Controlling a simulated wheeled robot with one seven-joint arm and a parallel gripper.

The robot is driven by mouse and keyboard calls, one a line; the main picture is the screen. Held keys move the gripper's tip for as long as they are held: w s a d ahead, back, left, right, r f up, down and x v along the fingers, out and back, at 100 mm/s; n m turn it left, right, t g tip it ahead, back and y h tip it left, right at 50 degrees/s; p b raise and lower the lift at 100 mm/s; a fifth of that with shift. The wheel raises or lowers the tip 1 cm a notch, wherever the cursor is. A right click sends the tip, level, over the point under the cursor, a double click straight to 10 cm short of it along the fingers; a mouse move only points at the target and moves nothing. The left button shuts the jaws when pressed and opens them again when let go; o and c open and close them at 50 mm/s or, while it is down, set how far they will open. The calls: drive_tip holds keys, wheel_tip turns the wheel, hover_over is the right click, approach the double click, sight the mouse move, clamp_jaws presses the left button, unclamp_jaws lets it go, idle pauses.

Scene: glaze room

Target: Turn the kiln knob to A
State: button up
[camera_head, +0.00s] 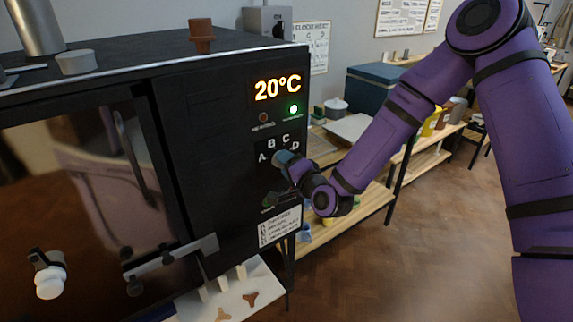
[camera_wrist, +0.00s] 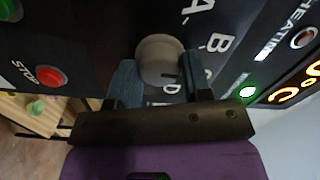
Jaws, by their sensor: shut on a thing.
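The kiln (camera_head: 215,95) is a black box with a control panel on its right side. Its grey round kiln knob (camera_wrist: 160,55) sits between my fingers in the wrist view, with the letters A (camera_wrist: 198,5) and B (camera_wrist: 220,43) beside it. The letter D (camera_wrist: 172,88) shows below it, and C is hidden there. In the head view the letters A to D arc over the knob, which my gripper (camera_head: 285,158) mostly covers. My gripper (camera_wrist: 158,82) is shut on the knob. I cannot tell which letter the knob points to.
The display (camera_head: 278,87) reads 20°C, with a lit green lamp (camera_head: 293,109) and an unlit heating lamp (camera_head: 263,118). A red button (camera_wrist: 51,75) and a green button (camera_wrist: 8,9) are on the panel. A wooden shelf (camera_head: 345,220) stands beside the kiln; open floor lies right.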

drive_tip(key=shift+n, duration=7.1)
drive_tip(key=o, duration=0.9)
drive_tip(key=v, duration=1.1)
drive_tip(key=shift+w, duration=0.1)
